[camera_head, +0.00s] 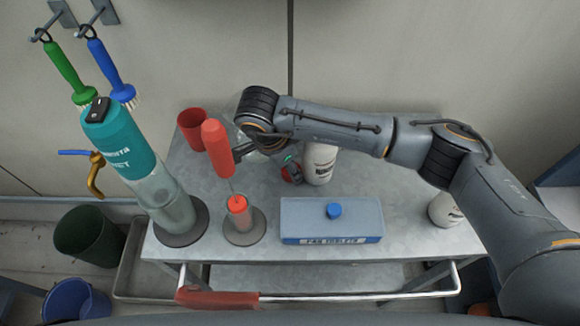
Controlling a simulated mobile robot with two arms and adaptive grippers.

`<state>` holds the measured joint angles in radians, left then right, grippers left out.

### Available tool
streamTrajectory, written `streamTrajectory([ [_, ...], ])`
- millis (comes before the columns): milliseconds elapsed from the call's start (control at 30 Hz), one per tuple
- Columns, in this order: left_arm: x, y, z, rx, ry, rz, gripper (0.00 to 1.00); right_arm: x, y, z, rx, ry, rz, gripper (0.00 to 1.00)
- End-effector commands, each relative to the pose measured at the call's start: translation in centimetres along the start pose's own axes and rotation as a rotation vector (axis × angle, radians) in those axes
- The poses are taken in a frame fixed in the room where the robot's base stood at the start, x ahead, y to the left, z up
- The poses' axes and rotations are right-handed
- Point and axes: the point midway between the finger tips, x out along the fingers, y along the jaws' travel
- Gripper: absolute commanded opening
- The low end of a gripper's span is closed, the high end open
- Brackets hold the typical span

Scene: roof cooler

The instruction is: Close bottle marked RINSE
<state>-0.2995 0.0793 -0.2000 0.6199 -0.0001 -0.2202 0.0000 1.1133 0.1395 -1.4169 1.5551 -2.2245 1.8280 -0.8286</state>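A white bottle (320,163) with dark lettering stands on the metal table behind the blue-and-white box; my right arm passes over its top, hiding whether it has a cap. Its lettering is too small to read surely. A second white bottle (441,210) stands at the right, partly hidden by my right arm. My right gripper (242,149) reaches in from the right, its dark fingers beside a red upright handle (218,148). I cannot tell whether they touch it. A small dark and red thing (292,171) lies left of the first bottle. My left gripper is not in view.
A tall teal-topped dispenser (120,143) and a red-topped holder (240,213) stand at the left. A red cup (191,129) is behind.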

Motion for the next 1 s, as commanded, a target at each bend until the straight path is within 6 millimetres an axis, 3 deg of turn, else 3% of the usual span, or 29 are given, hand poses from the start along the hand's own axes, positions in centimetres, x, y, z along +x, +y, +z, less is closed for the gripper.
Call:
streamTrajectory([
  [200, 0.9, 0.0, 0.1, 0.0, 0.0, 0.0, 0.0, -0.9, -0.1, -0.3, 0.001, 0.001, -0.004, 0.34],
  [467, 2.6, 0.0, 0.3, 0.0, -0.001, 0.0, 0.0, -2.1, 1.9, 3.4, -0.003, 0.001, -0.004, 0.34],
  [800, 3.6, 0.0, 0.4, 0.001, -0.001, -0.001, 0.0, -10.0, 1.8, 0.8, 0.001, 0.003, -0.006, 0.34],
  [1000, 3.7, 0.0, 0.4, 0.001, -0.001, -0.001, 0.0, -13.4, 1.8, -0.1, 0.002, 0.003, -0.004, 0.34],
])
